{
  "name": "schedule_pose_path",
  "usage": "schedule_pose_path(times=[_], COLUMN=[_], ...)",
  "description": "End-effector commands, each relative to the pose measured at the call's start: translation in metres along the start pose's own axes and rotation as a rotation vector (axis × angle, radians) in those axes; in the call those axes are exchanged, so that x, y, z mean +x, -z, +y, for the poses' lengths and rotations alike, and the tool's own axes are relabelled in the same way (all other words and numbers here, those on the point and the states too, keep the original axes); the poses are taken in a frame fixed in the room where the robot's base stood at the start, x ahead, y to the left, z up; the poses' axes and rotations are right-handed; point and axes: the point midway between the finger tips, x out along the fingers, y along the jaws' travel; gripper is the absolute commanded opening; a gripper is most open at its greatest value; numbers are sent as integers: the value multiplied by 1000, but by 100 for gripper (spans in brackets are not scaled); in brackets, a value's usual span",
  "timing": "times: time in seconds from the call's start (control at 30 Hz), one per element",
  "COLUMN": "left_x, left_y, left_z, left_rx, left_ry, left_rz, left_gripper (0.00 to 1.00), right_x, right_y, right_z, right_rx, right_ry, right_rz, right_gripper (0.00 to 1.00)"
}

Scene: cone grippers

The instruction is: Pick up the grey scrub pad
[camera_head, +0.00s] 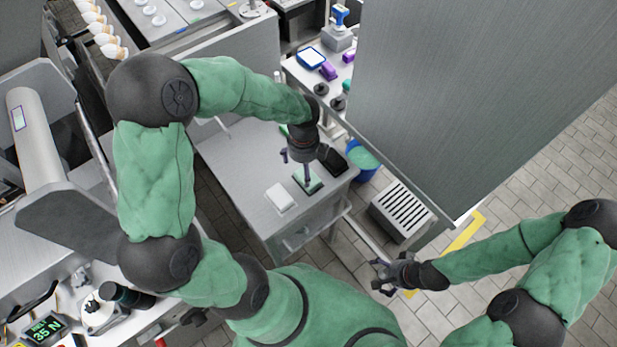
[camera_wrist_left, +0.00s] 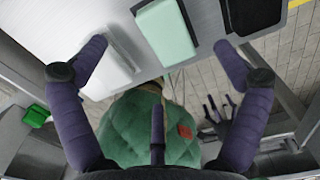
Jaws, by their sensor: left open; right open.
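Three flat pads lie in a row on the cart top. The dark grey, almost black scrub pad (camera_head: 334,158) is the right one, and it shows at the top of the left wrist view (camera_wrist_left: 254,14). A pale green pad (camera_wrist_left: 166,30) lies in the middle and a whitish pad (camera_head: 281,197) at the left. My left gripper (camera_head: 298,172) points down, open and empty, over the green pad, with the dark pad just to its right. My right gripper (camera_head: 384,280) is open and empty, away from the cart, low in the head view.
The grey metal cart (camera_head: 232,160) has bare space left of the pads. A blue bucket (camera_head: 362,158) stands right of it. A large grey panel (camera_head: 455,90) rises at the right. A slotted grey box (camera_head: 402,208) stands on the tiled floor.

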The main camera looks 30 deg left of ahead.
Motion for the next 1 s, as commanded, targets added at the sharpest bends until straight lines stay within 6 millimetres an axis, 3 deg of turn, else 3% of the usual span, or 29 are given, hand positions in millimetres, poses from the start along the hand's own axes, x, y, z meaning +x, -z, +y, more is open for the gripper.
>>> schedule_pose_path(times=[0.07, 0.33, 0.6, 0.87, 0.9, 1.0], left_x=[15, 33, 70, 73, 73, 73], left_y=[0, 1, 2, 2, 2, 2], left_z=[1, 1, 2, 1, 1, 1], left_rx=[0, 0, 0, 0, 0, 0], left_ry=[-3, -2, -2, 0, 0, 0], left_rz=[1, 1, 1, 0, 0, 0], left_gripper=[97, 97, 97, 97, 95, 66], right_x=[6, 13, 31, 31, 31, 31], right_y=[0, 1, 2, 2, 2, 2], right_z=[2, 5, 11, 11, 11, 11], right_rx=[0, 0, 0, 0, 0, 0], right_ry=[0, 0, 0, 0, 0, 0], right_rz=[1, 1, 1, 1, 1, 1], right_gripper=[91, 91, 91, 91, 91, 91])
